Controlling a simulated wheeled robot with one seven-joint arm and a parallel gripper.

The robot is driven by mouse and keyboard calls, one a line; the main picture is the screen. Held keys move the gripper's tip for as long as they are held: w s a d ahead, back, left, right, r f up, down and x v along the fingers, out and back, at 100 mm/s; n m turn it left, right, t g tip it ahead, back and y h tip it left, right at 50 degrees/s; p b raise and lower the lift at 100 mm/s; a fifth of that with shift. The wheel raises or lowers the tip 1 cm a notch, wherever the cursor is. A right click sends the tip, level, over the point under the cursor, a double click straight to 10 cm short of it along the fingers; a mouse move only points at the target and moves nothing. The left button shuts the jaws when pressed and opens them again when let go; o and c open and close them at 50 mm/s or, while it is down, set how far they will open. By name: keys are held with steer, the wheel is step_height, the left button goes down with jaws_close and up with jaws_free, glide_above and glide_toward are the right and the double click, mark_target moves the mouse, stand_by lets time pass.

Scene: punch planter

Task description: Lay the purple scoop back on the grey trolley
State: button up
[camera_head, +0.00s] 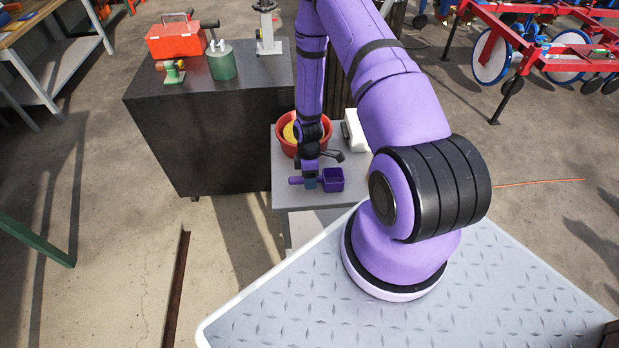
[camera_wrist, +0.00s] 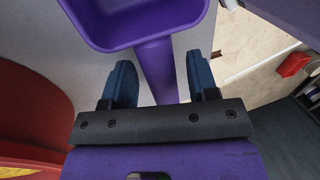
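The purple scoop (camera_head: 333,180) is at the near part of the grey trolley's top (camera_head: 290,200), with its bowl to the right and its handle pointing left. It appears to lie on the top, though its underside is hidden. My gripper (camera_head: 311,184) is low over the handle. In the wrist view the scoop (camera_wrist: 152,62) shows its bowl at the top edge, and its handle runs down between the two blue fingers of my gripper (camera_wrist: 162,82). Narrow gaps show on both sides of the handle, so the fingers are open around it.
A red bowl (camera_head: 284,132) with yellow contents (camera_head: 291,131) stands behind my gripper on the trolley. A white object (camera_head: 354,131) stands to its right. A dark cabinet (camera_head: 215,135) carries a red toolbox (camera_head: 175,40) and a green canister (camera_head: 221,65).

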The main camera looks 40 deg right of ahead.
steer(key=shift+f, duration=0.25)
steer(key=w+r+m+t+h, duration=0.1)
steer(key=w+r, duration=0.2)
steer(key=r, duration=1.2)
steer(key=w+r+m+t, duration=0.1)
steer(key=w+r+m, duration=0.15)
steer(key=r, duration=1.15)
steer(key=s+a+r+m+t+h, duration=0.1)
steer(key=a+r, duration=0.1)
steer(key=r, duration=0.5)
steer(key=s+a+r+m, duration=0.1)
steer(key=s+a+r, duration=0.1)
steer(key=r, duration=0.6)
steer(key=s+a+r+m+t, duration=0.2)
steer(key=s+a+r, duration=0.2)
steer(key=s+r, duration=0.4)
steer(key=s+a+r+m+t, duration=0.2)
steer(key=s+a+r+m, duration=0.1)
steer(key=s+r, duration=0.6)
steer(key=s, duration=0.3)
steer(key=shift+s+a+r+m+t, duration=0.2)
steer(key=shift+s+a+m+t, duration=0.05)
steer(key=shift+a+m+t, duration=0.1)
